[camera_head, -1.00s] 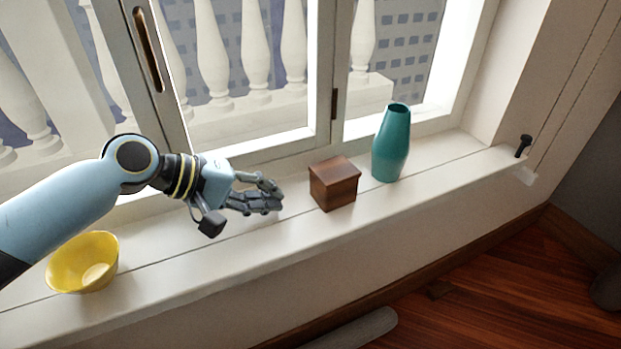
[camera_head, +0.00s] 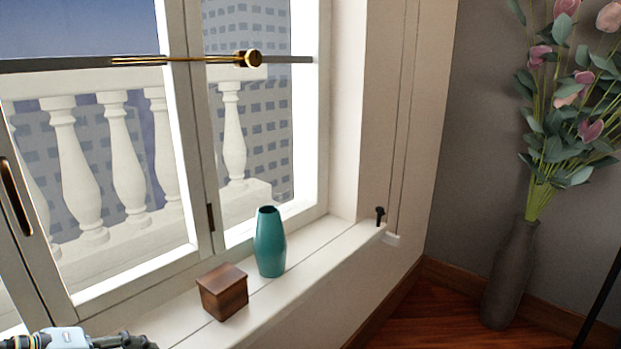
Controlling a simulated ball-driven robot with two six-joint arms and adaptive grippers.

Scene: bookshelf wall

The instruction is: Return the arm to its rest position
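My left gripper (camera_head: 138,341) shows only in part at the bottom left edge. Its dark fingers point right, and the frame edge cuts off the rest, so I cannot tell whether it is open or shut. It is to the left of and nearer than a brown wooden box (camera_head: 223,292) on the white windowsill (camera_head: 290,288), and apart from it. No held object shows in the visible part. My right gripper is not in view.
A teal vase (camera_head: 270,243) stands upright on the sill behind the box. A small dark window catch (camera_head: 379,216) is at the sill's far end. A dark floor vase (camera_head: 512,275) with pink flowers (camera_head: 570,95) stands in the right corner. The sill between teal vase and catch is clear.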

